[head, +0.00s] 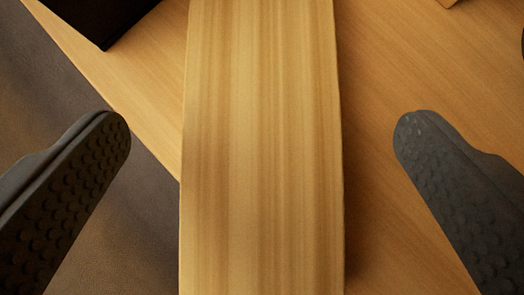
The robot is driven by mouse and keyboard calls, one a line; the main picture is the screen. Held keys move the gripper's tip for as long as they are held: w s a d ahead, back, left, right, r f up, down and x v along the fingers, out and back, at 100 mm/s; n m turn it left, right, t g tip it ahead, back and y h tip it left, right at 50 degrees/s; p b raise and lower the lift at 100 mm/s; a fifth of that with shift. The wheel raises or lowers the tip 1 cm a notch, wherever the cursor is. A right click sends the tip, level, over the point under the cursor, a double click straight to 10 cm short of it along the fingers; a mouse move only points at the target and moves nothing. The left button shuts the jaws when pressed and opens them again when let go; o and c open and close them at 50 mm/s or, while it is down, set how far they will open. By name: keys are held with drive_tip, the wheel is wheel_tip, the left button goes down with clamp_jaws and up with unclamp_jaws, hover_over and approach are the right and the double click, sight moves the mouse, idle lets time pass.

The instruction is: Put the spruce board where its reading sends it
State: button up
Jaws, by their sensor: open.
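The spruce board (262,150) is a pale, straight-grained wooden plank. In the head view it runs from the top edge to the bottom edge through the middle, so both its ends are out of view. No reading or marking shows on the part in view. My gripper (262,135) is open, with one dark textured finger on each side of the board. Both fingers are apart from the board, with a clear gap on each side. The gripper is empty.
The wooden bench top (400,70) lies under the board. Its edge runs diagonally at the left, with a dark brown surface (60,100) beyond it. A black object (100,18) stands at the top left. Small partial objects show at the top right and right edge.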

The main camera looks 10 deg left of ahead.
drive_tip(key=shift+v, duration=3.6)
